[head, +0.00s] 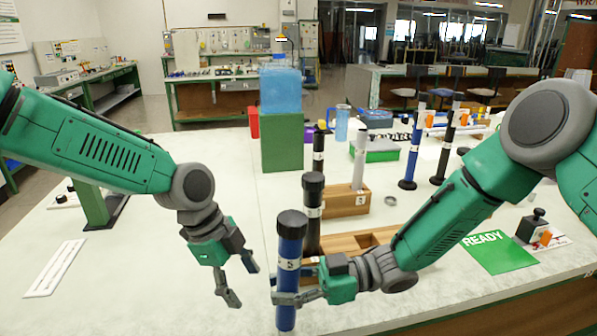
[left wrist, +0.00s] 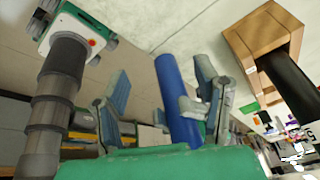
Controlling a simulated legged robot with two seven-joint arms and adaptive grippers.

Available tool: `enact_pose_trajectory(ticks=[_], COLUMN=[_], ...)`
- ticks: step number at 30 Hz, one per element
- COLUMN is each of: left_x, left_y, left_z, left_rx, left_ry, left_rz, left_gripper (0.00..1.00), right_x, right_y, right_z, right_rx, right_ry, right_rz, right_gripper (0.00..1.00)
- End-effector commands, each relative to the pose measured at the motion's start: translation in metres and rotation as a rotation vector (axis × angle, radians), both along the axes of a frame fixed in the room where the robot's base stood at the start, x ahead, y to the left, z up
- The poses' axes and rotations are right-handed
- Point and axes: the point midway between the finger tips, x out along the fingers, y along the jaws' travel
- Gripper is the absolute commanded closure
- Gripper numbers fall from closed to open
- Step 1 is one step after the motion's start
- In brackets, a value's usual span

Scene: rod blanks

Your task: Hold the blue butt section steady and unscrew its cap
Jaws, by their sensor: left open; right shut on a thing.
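The blue butt section (head: 289,262) stands upright near the front of the table, with a white label and a black cap (head: 291,223) on its top end. My right gripper (head: 285,298) is shut on the lower part of the blue section, coming in from the right. My left gripper (head: 243,284) is open and empty, a little left of the blue section and below the cap's height. In the left wrist view the blue section (left wrist: 176,100) shows beyond my open left fingers (left wrist: 160,98); I cannot make out the cap there.
A black rod (head: 313,205) stands just behind the blue section, by a wooden block (head: 352,240). Behind are a pale rod (head: 359,160) in another block (head: 347,199) and a green box (head: 282,150). A green READY mat (head: 500,252) lies right. The table's left front is mostly clear.

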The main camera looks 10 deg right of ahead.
Motion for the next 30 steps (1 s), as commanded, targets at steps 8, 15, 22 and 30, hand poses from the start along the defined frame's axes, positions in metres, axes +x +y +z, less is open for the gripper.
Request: enact_pose_trajectory(ticks=[8, 15, 22, 30], left_x=[0.046, 0.005, -0.021, -0.025], left_y=[-0.031, -0.081, -0.099, -0.096], left_z=[0.127, 0.199, 0.225, 0.199], left_rx=[0.076, 0.221, 0.274, 0.275], left_ry=[-0.276, -0.304, -0.268, -0.26], left_rz=[-0.551, -1.145, -1.407, -1.436], left_gripper=[0.43, 0.43, 0.43, 0.43], right_x=[0.0, 0.0, 0.0, 0.0], right_y=[0.0, 0.0, 0.001, 0.003], right_z=[0.0, 0.0, 0.0, 0.0], right_rx=[0.0, 0.0, -0.001, -0.002], right_ry=[-0.001, 0.0, 0.001, 0.0], right_rz=[0.0, 0.0, 0.0, 0.001], right_gripper=[1.0, 1.0, 1.0, 1.0])
